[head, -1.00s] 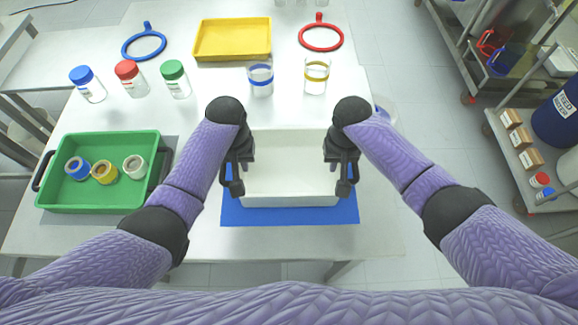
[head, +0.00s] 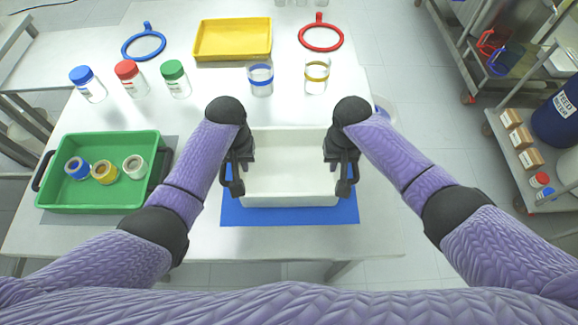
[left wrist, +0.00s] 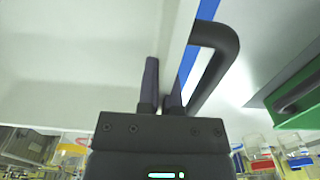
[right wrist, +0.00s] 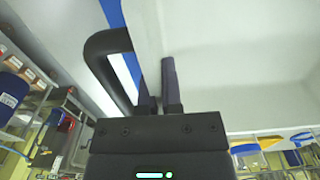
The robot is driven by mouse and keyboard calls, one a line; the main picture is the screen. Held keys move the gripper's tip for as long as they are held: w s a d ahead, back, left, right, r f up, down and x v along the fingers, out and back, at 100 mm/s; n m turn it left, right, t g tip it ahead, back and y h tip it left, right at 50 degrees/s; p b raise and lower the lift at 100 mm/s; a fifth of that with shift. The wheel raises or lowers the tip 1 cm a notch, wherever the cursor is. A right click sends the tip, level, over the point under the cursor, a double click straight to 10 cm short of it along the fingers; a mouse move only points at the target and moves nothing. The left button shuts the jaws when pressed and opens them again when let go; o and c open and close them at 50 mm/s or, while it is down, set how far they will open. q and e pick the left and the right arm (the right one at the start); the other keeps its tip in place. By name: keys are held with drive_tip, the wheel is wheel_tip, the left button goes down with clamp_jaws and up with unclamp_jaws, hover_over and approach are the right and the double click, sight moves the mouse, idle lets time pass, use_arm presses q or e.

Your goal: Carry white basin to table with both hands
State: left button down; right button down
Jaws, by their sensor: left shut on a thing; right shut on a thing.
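The white basin (head: 290,170) is over a blue mat (head: 290,215) on the white table (head: 200,240). I cannot tell whether its base touches the mat. My left gripper (head: 236,182) is at the basin's left side and my right gripper (head: 345,182) at its right side. In the left wrist view the left gripper (left wrist: 162,85) is shut on the basin's wall (left wrist: 178,45), beside a dark handle (left wrist: 222,60). In the right wrist view the right gripper (right wrist: 160,85) is shut on the opposite wall (right wrist: 150,35), beside the other dark handle (right wrist: 105,55).
A green tray (head: 100,204) with several small containers stands to the left. Capped bottles (head: 128,78), two beakers (head: 261,80), a yellow tray (head: 232,40), a blue ring (head: 144,46) and a red ring (head: 321,36) sit farther back. Shelving with a blue drum (head: 558,115) stands right.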

idle(0.3)
